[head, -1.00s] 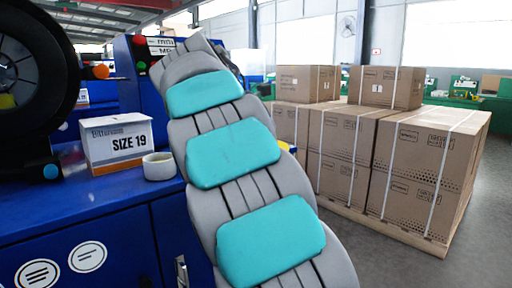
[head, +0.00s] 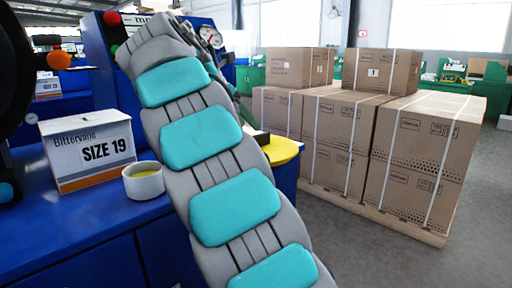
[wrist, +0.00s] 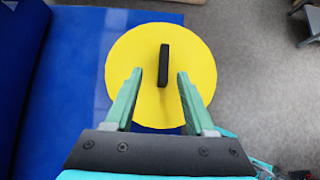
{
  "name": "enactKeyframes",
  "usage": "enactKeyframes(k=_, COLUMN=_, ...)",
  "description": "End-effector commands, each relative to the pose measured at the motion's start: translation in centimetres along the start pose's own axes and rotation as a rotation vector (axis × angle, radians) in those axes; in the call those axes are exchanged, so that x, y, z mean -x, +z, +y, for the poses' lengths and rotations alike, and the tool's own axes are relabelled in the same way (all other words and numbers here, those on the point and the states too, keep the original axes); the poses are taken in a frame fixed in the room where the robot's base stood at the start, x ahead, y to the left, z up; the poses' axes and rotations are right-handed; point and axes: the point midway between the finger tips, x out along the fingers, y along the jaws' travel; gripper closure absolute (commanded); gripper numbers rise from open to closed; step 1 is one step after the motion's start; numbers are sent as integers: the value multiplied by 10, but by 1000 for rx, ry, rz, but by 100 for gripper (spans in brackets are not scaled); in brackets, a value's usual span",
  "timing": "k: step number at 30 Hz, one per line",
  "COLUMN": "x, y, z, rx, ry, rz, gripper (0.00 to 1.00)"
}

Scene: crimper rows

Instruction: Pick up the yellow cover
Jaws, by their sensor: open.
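The yellow cover (wrist: 135,60) is a flat round disc with a black bar handle (wrist: 164,66) standing on its middle. In the wrist view it lies at the right edge of the blue bench top, partly overhanging the grey floor. My gripper (wrist: 155,80) is open and empty, its two green fingers over the near part of the cover, one on each side of the handle's line. The handle's near end lies about level with the fingertips; I cannot tell the height gap. In the head view the cover (head: 284,150) shows only partly behind my arm, which hides the handle and most of the gripper.
Strapped cartons (head: 335,130) stand on a pallet (head: 385,218) to the right. Grey floor between is clear.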

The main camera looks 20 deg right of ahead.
Motion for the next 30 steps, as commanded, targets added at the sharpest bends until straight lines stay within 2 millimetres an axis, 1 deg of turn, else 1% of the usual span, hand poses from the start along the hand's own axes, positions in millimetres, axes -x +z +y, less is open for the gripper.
enactKeyframes(k=4, x=-13, y=0, z=-1, rx=0, ry=-3, rz=1, gripper=45)
enactKeyframes(k=11, x=-23, y=0, z=-2, rx=-2, ry=0, rz=1, gripper=45)
enactKeyframes(k=14, x=-31, y=0, z=-3, rx=0, ry=-2, rz=1, gripper=45)
enactKeyframes(k=23, x=-69, y=0, z=-5, rx=1, ry=-3, rz=1, gripper=45)
enactKeyframes(k=25, x=-72, y=0, z=-5, rx=0, ry=-2, rz=1, gripper=45)
enactKeyframes(k=30, x=-72, y=0, z=-5, rx=0, ry=0, rz=1, gripper=45)
